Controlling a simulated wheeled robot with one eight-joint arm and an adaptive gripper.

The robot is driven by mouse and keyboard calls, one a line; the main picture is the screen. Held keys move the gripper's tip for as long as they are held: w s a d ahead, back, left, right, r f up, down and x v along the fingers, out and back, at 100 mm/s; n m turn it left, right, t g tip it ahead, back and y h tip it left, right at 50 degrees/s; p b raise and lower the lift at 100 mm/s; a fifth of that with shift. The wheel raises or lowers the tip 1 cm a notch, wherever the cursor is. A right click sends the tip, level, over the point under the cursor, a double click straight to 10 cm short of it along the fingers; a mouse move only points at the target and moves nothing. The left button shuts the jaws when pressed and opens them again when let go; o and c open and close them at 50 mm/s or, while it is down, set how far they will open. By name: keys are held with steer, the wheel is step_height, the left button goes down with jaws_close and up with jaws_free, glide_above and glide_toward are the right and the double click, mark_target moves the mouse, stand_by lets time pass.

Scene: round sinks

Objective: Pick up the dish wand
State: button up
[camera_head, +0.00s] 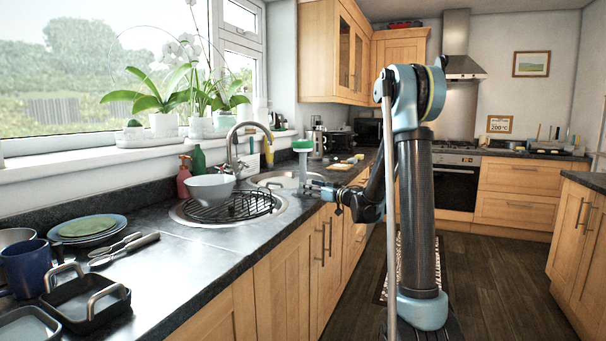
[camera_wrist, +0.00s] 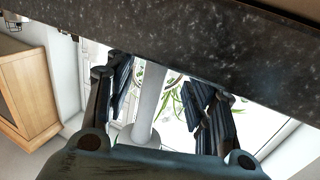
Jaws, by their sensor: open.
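The dish wand (camera_head: 303,168) stands upright near the counter's front edge beside the round sinks. It has a green and white head on top and a pale stem below. My gripper (camera_head: 311,186) reaches it from the right, low on the stem. In the wrist view, my open gripper (camera_wrist: 163,88) has a dark finger on each side of a white stem, which looks like the dish wand (camera_wrist: 149,98). Gaps show between the stem and both fingers.
The dark counter edge (camera_wrist: 210,45) runs close across the wrist view. A near sink (camera_head: 183,217) holds a black rack (camera_head: 233,207) and a white bowl (camera_head: 210,188). A far sink (camera_head: 262,180) lies behind the wand. Soap bottles (camera_head: 184,177) stand by the window.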

steer(key=shift+x, duration=2.6)
steer(key=shift+w, duration=0.1)
jaws_close()
